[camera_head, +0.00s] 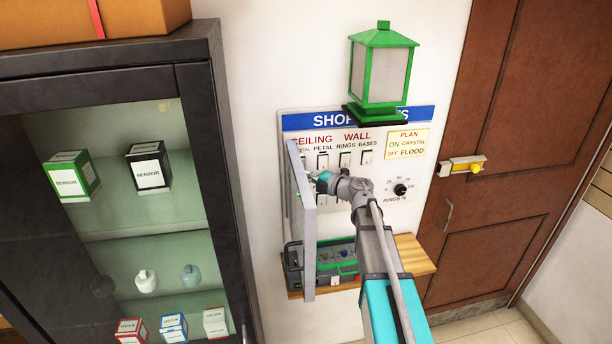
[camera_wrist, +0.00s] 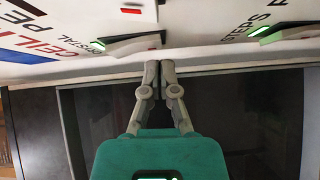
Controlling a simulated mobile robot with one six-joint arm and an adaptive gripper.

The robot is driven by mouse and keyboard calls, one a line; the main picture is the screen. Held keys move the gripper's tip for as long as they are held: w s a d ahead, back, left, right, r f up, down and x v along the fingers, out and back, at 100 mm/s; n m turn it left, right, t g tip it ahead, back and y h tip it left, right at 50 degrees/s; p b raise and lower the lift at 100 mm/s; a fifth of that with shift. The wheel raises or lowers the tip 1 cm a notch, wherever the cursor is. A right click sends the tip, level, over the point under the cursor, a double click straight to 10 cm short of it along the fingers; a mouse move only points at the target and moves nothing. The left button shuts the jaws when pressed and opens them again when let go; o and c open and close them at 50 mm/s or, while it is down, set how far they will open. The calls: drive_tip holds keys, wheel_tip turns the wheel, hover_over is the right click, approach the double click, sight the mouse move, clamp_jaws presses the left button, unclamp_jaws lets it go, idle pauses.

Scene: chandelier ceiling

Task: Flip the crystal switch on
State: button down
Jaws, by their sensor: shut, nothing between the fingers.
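The switch panel (camera_head: 390,217) hangs on the wall with CEILING and WALL labels. In the wrist view a rocker switch (camera_wrist: 130,43) sits beside the lettering CRYSTAL, with a small green-lit mark at its left end. My gripper (camera_wrist: 158,64) is shut and empty, its tips just below that switch's right end; I cannot tell whether they touch. In the head view my gripper (camera_head: 316,182) is at the panel's left part, below the upper switch row. The crystal switch is mostly hidden there behind the panel's open door (camera_head: 303,225).
Another switch (camera_wrist: 283,32) with a green mark sits by the lettering STEPS. A PLAN card (camera_head: 407,144) lists ON CRYSTAL, OFF FLOOD. A green lantern (camera_head: 383,70) is above the panel. A wooden shelf (camera_head: 414,256) holds a toolbox (camera_head: 335,262) below. A dark cabinet (camera_head: 220,150) stands left.

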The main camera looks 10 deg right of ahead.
drive_tip(key=s+a+f+b+v, duration=0.1)
drive_tip(key=v, duration=1.1)
drive_tip(key=shift+s+f, duration=0.2)
drive_tip(key=shift+f, duration=0.15)
